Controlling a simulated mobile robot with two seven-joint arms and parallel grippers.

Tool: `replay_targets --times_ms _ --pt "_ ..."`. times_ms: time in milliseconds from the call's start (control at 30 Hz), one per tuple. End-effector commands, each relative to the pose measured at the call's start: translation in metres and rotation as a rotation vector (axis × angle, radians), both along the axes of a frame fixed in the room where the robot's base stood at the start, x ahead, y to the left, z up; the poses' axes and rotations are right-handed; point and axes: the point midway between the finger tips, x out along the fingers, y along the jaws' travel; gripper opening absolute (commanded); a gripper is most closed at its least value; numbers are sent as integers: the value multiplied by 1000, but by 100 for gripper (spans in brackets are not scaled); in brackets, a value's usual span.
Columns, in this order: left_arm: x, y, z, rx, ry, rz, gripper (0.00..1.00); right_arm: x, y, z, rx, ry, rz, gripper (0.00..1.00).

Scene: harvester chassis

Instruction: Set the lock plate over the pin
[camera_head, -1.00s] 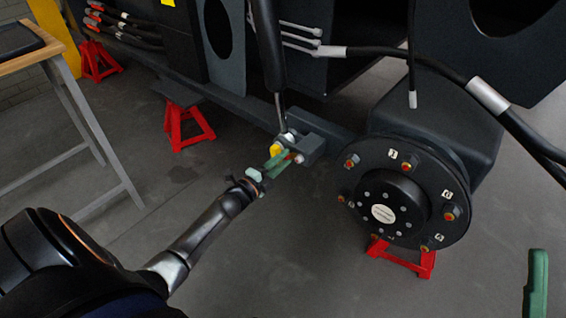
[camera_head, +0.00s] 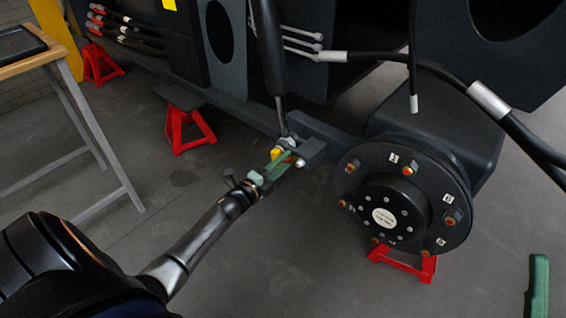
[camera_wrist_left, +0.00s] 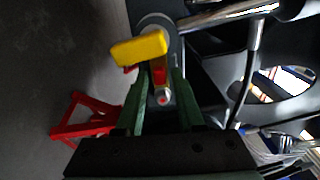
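A small yellow block (camera_wrist_left: 140,48) sits at the lower end of the dark cylinder, by the chassis bracket; it also shows in the head view (camera_head: 275,154). I take it to be part of the lock plate, but its outline is unclear. An orange-red piece (camera_wrist_left: 161,72) hangs below it in the left wrist view, with a silver, red-centred pin end (camera_wrist_left: 163,97). My left gripper (camera_head: 281,166) has its green fingers on either side of these, with gaps visible; contact at the tips is unclear. Only one green finger of my right gripper (camera_head: 537,285) shows, at the lower right.
The wheel hub (camera_head: 390,205) with bolts stands right of the bracket (camera_head: 311,150). Red stands (camera_head: 186,128) hold up the chassis. A cylinder (camera_head: 268,50) and hoses hang above. A table (camera_head: 30,55) is at the left. Open floor lies between.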

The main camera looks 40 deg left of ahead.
Motion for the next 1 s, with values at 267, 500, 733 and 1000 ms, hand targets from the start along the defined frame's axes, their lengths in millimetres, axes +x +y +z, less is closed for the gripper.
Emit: replay_targets --times_ms 267,500,733,1000 --pt "0 0 0 -2 0 1 48 0 0 0 2 0 0 48" --pt "-15 2 1 -4 2 2 48 0 -1 9 10 0 0 48" --pt "-62 5 2 -5 4 2 48 -1 -3 27 25 -5 5 48" --pt "-111 9 1 -4 2 1 48 -1 -6 41 39 -8 9 48"
